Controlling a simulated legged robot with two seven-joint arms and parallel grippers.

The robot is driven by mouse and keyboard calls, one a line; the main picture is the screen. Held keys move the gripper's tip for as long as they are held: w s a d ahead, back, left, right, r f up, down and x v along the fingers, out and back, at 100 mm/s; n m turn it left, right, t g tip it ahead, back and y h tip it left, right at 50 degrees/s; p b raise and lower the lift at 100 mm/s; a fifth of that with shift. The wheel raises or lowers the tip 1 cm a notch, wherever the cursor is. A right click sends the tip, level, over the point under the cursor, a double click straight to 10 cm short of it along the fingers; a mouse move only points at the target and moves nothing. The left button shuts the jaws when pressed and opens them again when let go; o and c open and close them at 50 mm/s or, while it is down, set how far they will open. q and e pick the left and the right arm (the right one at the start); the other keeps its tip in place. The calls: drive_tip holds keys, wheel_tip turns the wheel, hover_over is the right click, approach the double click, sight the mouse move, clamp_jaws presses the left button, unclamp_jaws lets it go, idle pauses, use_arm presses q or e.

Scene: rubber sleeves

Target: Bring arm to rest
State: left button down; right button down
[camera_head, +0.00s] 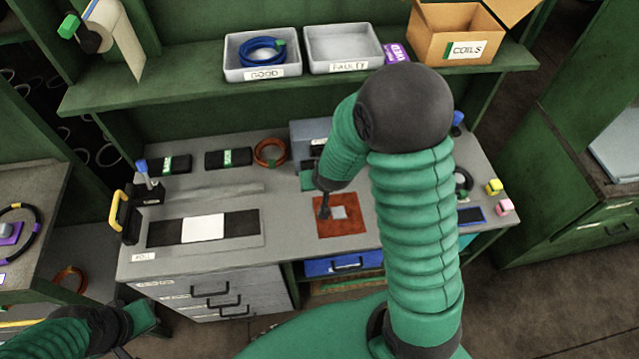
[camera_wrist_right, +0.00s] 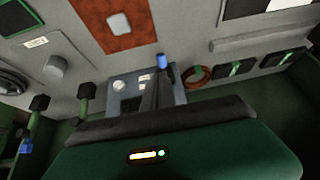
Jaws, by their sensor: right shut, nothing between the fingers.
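My right arm (camera_head: 415,220) rises from the bottom right, bends at a dark elbow and comes down over the bench. Its right gripper (camera_head: 324,208) is shut and empty, in front of or above the left part of a red-brown pad (camera_head: 352,228) with a pale square (camera_head: 339,212) on it. In the right wrist view the dark fingers (camera_wrist_right: 158,85) are together, and the pad (camera_wrist_right: 112,38) lies beyond them. My left arm (camera_head: 65,335) is low at the bottom left, its gripper end partly cut off by the frame edge.
The grey bench (camera_head: 290,230) holds a grey device (camera_head: 308,132), a copper-coloured coil (camera_head: 270,152), two black boxes and a lever fixture (camera_head: 148,180). Above it, a green shelf (camera_head: 190,92) carries two grey bins and a cardboard box (camera_head: 455,35). A side table stands at left.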

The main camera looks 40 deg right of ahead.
use_arm(q)
drive_tip(key=shift+d+r, duration=0.1)
drive_tip(key=shift+d, duration=0.25)
use_arm(e)
drive_tip(key=shift+s+d+r, duration=0.15)
drive_tip(key=shift+s+r, duration=0.25)
drive_tip(key=shift+s, duration=0.15)
